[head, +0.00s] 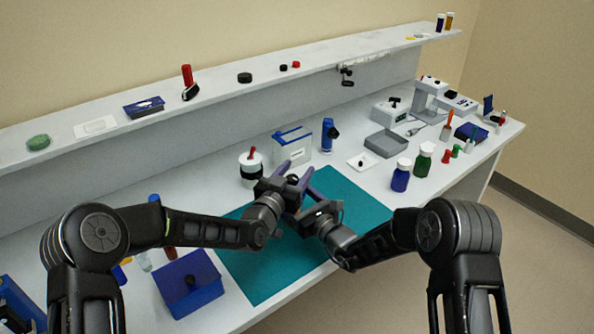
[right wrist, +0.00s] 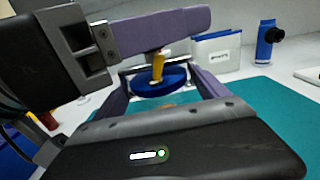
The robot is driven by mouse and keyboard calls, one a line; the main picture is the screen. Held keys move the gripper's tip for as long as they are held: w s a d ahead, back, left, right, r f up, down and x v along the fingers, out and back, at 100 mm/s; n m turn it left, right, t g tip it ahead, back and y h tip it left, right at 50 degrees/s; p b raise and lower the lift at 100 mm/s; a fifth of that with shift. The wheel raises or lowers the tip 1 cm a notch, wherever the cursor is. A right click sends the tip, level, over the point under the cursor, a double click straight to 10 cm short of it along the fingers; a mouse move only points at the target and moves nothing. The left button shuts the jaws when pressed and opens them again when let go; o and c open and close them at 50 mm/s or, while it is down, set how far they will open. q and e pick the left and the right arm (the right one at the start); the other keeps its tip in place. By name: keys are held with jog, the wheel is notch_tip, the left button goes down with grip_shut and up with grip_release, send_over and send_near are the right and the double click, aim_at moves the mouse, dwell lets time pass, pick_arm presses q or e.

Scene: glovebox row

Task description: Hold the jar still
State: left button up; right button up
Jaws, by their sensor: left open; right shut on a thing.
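The jar shows in the right wrist view as a round blue lid (right wrist: 174,82) between the purple fingers of my right gripper (right wrist: 158,78), which is shut on it. A small yellow piece (right wrist: 157,66) stands over the lid; I cannot tell whether it is fixed to it. My left gripper (head: 293,178) is open, close above the right gripper (head: 303,203) in the head view. One purple finger of it crosses above the lid in the right wrist view. The jar's body is hidden, and in the head view the grippers cover the jar.
A teal mat (head: 270,262) lies beneath my grippers. A white cup with a dark band (head: 251,172) and a white box with a blue top (head: 292,146) stand behind. A blue box (head: 190,284) is at front left.

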pick_arm(q)
jog(key=shift+w+d, duration=0.1)
jog(key=shift+w, duration=0.15)
grip_shut()
dwell(0.4)
